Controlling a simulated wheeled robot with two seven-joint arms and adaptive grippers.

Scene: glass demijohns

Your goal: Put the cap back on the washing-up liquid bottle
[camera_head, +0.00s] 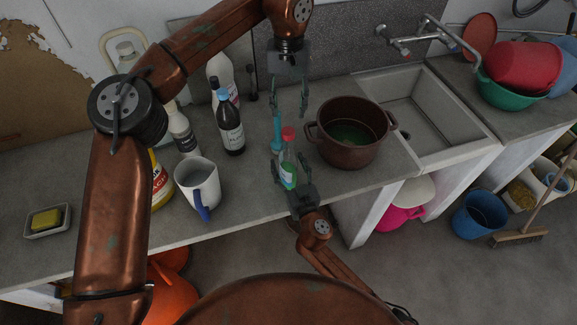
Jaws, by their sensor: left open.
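The washing-up liquid bottle (288,158) is clear with green liquid and stands upright on the counter left of the pot. A red cap (288,133) sits at its top, and it looks seated, though the thread is too small to see. My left gripper (289,113) points down above the cap, its fingers spread with nothing between them. My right gripper (289,170) reaches in from the front, low on the bottle, with a finger on each side of it; it appears shut on the bottle.
A brown pot (345,154) stands close right of the bottle, before the sink (408,108). A teal, slender object (277,130) is just behind the bottle. A dark bottle (230,130) and white mug (199,182) stand to the left. The counter's front edge is near.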

